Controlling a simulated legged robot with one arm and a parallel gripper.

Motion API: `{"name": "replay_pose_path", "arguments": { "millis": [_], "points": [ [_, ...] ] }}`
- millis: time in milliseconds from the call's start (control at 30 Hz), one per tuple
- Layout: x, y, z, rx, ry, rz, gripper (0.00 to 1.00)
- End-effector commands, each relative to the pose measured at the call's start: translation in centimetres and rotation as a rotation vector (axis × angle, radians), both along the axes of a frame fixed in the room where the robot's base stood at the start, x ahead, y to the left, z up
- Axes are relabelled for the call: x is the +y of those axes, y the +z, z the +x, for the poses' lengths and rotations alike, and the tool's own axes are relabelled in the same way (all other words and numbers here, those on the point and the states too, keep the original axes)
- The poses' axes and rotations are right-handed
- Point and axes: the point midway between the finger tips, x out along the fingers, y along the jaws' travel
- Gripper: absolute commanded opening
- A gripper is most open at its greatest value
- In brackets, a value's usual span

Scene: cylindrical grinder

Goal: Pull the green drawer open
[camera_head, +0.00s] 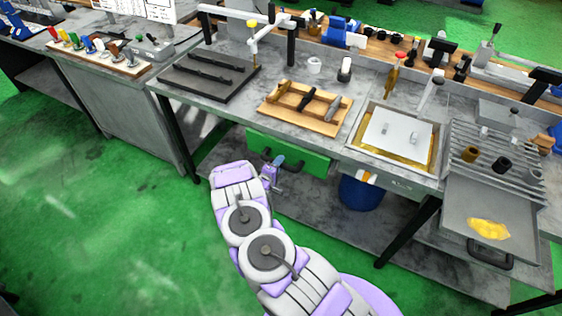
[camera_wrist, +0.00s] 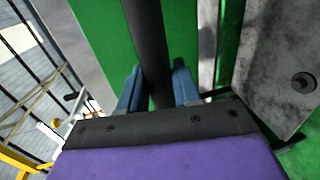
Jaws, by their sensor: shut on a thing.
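The green drawer (camera_head: 305,160) hangs under the grey workbench top, in the middle of the head view. Its flat green front also fills the upper middle of the wrist view (camera_wrist: 182,35). A dark bar handle (camera_wrist: 147,42) runs along that front. My gripper (camera_head: 276,161) is at the left part of the drawer front. In the wrist view its two blue fingers (camera_wrist: 157,88) stand on either side of the handle, shut on it. The arm hides part of the drawer's lower left side. I cannot tell how far out the drawer is.
The workbench (camera_head: 225,100) carries a wooden tool board (camera_head: 290,120) and a dark tray above the drawer. A blue bin (camera_head: 362,192) stands under the bench to the right. A black bench leg (camera_head: 181,140) is to the left. The green floor (camera_head: 110,225) at front left is clear.

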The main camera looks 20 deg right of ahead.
Motion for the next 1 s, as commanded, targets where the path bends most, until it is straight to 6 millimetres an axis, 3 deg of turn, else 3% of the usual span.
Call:
{"name": "replay_pose_path", "arguments": {
  "millis": [600, 1000],
  "points": [
    [12.3, -0.6, -9.5, 0.008, 0.003, 0.006, 0.0],
    [16.4, -0.5, -13.0, 0.01, -0.001, 0.006, 0.0]
  ]
}}
